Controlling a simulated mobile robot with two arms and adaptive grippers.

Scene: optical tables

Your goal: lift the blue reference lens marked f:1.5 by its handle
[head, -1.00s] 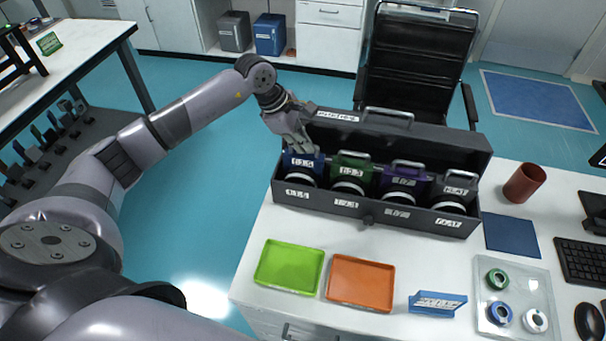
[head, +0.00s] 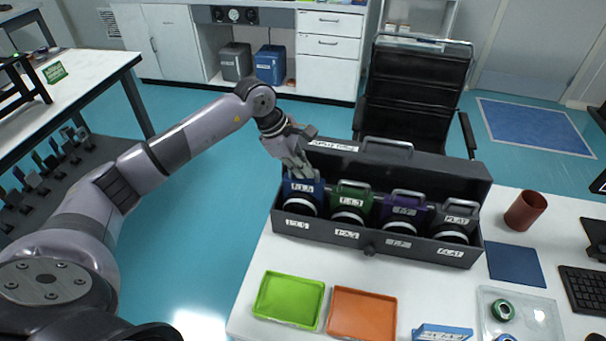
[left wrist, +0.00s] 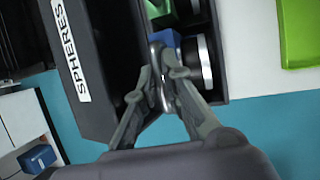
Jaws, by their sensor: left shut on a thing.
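The blue reference lens (head: 303,188) stands upright in the leftmost compartment of the dark open case (head: 345,238). Its white label is small, and the matching label is on the case front below. My left gripper (head: 297,172) comes down on it from above and is shut on its handle. In the left wrist view the fingertips (left wrist: 163,78) close around the grey handle, against the blue lens body (left wrist: 168,41). I cannot tell whether the lens is raised from its slot. My right gripper is not in view.
Green (head: 353,202), purple (head: 402,213) and grey (head: 456,220) lenses fill the other compartments to the right. The open lid (head: 440,172) stands behind them. A green tray (head: 289,298) and an orange tray (head: 362,315) lie in front. A brown cup (head: 525,210) stands right.

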